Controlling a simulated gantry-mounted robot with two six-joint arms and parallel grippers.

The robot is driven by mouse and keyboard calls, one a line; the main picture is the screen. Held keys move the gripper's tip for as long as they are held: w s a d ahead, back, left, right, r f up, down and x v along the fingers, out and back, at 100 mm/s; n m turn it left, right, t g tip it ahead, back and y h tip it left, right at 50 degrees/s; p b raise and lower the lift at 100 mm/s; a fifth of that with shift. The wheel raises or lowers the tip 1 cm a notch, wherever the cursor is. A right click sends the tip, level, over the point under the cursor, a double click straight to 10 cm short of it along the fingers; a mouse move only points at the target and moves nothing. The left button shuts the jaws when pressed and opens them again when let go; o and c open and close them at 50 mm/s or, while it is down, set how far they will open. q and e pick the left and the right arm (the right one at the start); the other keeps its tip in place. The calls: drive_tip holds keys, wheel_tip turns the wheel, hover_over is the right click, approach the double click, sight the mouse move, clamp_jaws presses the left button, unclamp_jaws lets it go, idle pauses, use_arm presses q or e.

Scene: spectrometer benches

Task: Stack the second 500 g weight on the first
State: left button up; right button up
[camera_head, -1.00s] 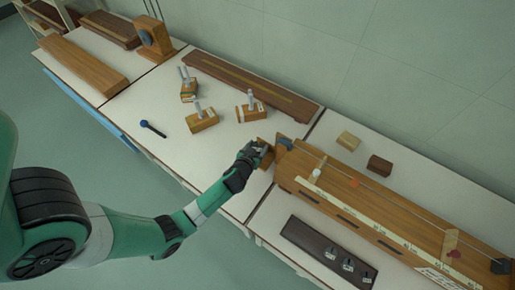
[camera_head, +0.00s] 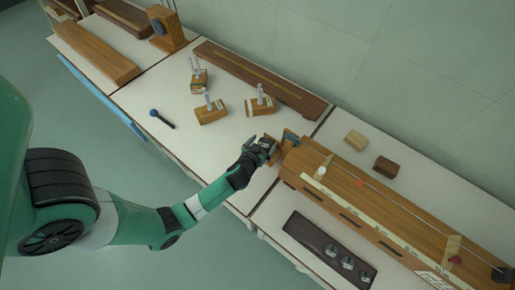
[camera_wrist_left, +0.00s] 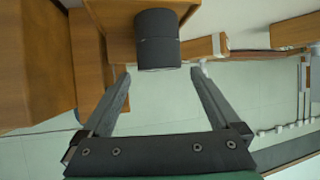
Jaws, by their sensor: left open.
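A dark grey cylinder (camera_wrist_left: 157,40) stands against a wooden part (camera_wrist_left: 108,14) in the left wrist view. A seam runs across its middle, so it looks like two equal weights stacked end to end. My left gripper (camera_wrist_left: 160,76) is open, its fingertips spread to either side of the cylinder's near end and apart from it. In the head view my left gripper (camera_head: 262,146) is beside the small wooden block at the end of the long wooden bench (camera_head: 345,182). The weights are hard to make out there, partly hidden by the hand. My right gripper is not in view.
Several small metal pieces (camera_head: 347,262) sit on a dark board (camera_head: 312,236) at the front right. Wooden blocks with pale uprights (camera_head: 211,113) stand on the left table. A dark-handled tool (camera_head: 161,119) lies nearby. Two loose blocks (camera_head: 356,138) lie behind the bench.

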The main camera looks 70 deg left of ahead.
use_arm(q)
drive_tip(key=p+v, duration=0.1)
drive_tip(key=v, duration=0.9)
drive_tip(key=shift+p, duration=0.3)
drive_tip(key=shift+s, duration=0.15)
